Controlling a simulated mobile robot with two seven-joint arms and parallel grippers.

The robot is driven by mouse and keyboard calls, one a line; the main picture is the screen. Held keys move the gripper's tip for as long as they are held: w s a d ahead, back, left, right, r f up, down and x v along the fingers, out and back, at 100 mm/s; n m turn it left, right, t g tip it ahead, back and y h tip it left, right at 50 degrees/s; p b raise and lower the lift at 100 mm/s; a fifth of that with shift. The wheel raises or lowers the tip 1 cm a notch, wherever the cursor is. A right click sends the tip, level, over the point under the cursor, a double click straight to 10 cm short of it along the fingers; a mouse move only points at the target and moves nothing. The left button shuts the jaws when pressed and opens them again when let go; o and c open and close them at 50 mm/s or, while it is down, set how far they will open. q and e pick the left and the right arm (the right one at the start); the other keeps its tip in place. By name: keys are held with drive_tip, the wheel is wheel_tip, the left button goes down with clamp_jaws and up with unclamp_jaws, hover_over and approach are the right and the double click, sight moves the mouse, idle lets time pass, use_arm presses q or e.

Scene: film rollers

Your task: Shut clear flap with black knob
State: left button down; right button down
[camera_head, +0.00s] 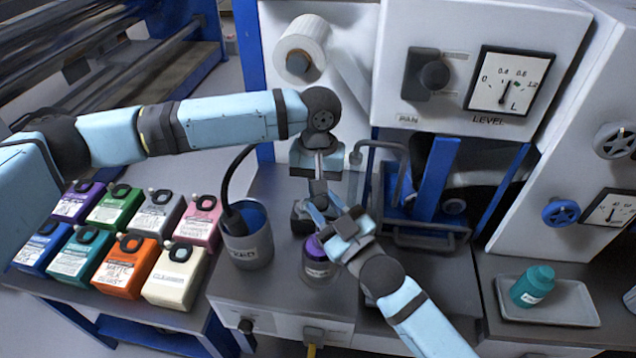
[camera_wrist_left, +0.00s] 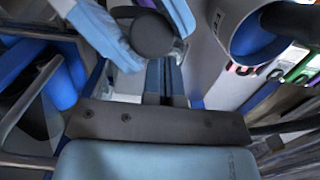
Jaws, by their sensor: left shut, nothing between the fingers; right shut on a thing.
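My right gripper (camera_head: 328,238) reaches in from the lower right, close to the left one. It is shut on a jar with a purple lid (camera_head: 315,250), which appears to stand on the bench. The fingers partly hide the lid.
A grey bucket (camera_head: 248,245) with a hooked black rod stands left of the jar. Several coloured containers (camera_head: 125,265) fill the left table. A metal pipe frame (camera_head: 420,237) stands behind the right gripper.

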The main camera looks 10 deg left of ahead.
use_arm(q)
drive_tip(key=shift+s+f, duration=0.15)
drive_tip(key=shift+f, duration=0.05)
use_arm(e)
drive_tip(key=c, duration=0.8)
unclamp_jaws()
drive_tip(key=shift+f, duration=0.1)
